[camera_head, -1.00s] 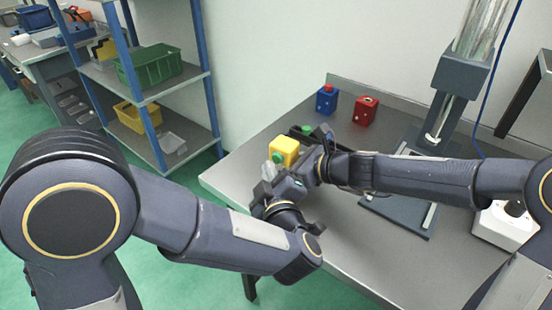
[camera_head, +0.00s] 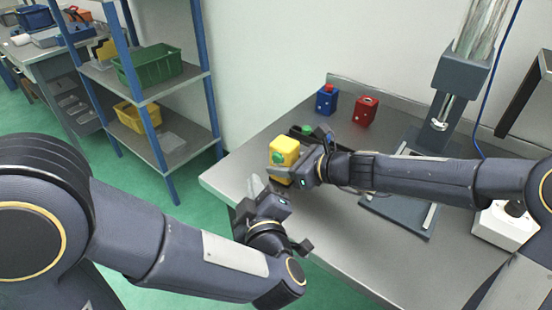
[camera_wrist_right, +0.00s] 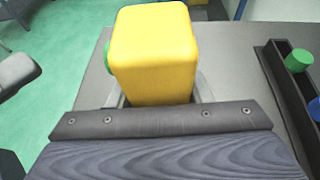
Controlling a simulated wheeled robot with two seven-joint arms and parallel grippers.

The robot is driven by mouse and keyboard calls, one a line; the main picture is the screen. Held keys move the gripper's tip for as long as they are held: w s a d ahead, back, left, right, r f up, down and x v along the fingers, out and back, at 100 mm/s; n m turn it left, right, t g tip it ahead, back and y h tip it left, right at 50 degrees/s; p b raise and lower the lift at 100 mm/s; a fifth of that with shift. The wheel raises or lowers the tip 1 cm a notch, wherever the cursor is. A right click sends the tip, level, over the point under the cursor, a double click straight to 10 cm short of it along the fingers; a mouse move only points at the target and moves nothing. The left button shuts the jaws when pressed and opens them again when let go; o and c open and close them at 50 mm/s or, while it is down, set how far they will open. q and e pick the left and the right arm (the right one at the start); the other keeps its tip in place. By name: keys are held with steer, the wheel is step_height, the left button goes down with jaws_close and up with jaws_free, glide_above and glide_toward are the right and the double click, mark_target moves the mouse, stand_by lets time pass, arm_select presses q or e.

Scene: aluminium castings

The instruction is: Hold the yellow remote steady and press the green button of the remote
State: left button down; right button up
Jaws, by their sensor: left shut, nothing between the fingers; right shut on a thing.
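The yellow remote (camera_head: 284,148) is a small box with a round green button (camera_head: 278,157) on the side facing my left arm. My right gripper (camera_head: 284,167) is shut on the remote and holds it near the table's left edge. The remote also shows in the right wrist view (camera_wrist_right: 155,55), with the green button just visible at its left side (camera_wrist_right: 108,58). My left gripper (camera_head: 255,187) is shut and empty, below and left of the remote and apart from the button.
A blue box with a red button (camera_head: 327,99) and a red box (camera_head: 365,110) stand at the back of the table (camera_head: 232,165). A dark tray with green and blue round pieces (camera_wrist_right: 272,55) lies beside the remote. A press stand (camera_head: 455,95) is at the right.

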stand_by(0.3)
steer(key=o, duration=1.1)
steer(key=shift+o, duration=0.2)
